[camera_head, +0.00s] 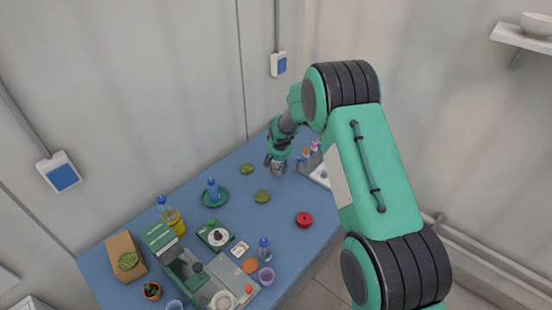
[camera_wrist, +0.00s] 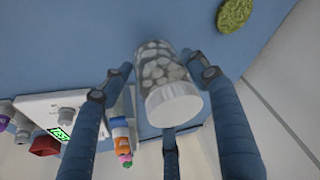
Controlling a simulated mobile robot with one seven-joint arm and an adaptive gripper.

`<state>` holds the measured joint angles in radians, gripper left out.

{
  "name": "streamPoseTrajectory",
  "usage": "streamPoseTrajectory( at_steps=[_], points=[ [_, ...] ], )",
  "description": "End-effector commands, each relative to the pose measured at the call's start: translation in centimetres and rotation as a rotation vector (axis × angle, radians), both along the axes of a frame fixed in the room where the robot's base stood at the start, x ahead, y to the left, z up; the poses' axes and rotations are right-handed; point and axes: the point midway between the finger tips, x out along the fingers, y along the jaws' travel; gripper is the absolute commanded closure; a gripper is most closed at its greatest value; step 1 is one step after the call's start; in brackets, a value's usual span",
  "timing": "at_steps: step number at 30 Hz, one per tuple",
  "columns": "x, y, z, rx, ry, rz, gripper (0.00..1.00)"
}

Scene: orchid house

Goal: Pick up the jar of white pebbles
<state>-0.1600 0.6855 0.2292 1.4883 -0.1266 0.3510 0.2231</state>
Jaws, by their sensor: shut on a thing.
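The jar of white pebbles (camera_wrist: 163,72) is a clear jar with a white lid (camera_wrist: 174,104). In the wrist view it sits between the fingers of my gripper (camera_wrist: 165,85), its lid end toward the camera. My gripper is shut on the jar. In the head view my gripper (camera_head: 277,163) is at the far end of the blue table (camera_head: 285,235), and the jar (camera_head: 278,169) shows only as a small pale patch between the fingers. I cannot tell whether the jar's base touches the table.
A white device with a green display (camera_wrist: 62,133) and small colourful bottles (camera_wrist: 122,140) are close beside my gripper. Green moss pads (camera_head: 262,196) and a red round thing (camera_head: 304,219) lie nearby. A wall stands behind. The table's near left is crowded.

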Motion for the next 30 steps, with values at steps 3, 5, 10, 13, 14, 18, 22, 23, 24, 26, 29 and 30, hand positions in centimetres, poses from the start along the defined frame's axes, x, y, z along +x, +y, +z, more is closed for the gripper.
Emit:
streamPoseTrajectory(
  at_steps=[3,5,10,13,14,18,22,23,24,26,29,30],
  points=[
    [-2.1,-0.3,0.4,0.000,-0.001,0.000,0.82],
    [-3.0,-0.4,0.5,0.001,-0.002,0.000,0.82],
    [-5.6,-0.8,0.7,0.000,-0.002,0.000,0.82],
    [-6.8,-1.0,0.8,0.001,-0.001,0.000,0.82],
    [-7.1,-1.0,0.9,0.001,-0.002,0.000,0.82],
    [-8.2,-1.1,0.9,0.001,-0.002,0.000,0.82],
    [-8.8,-1.2,0.9,0.001,-0.002,0.000,0.82],
    [-8.9,-1.2,0.9,0.001,-0.002,0.000,0.82],
    [-9.0,-1.3,0.9,0.001,-0.002,0.000,0.82],
    [-9.0,-1.3,0.9,0.001,-0.002,0.000,0.82],
    [-9.1,-1.3,0.9,0.001,-0.002,0.000,0.82],
    [-9.1,-1.3,0.9,0.001,-0.002,0.000,0.82]
  ],
)
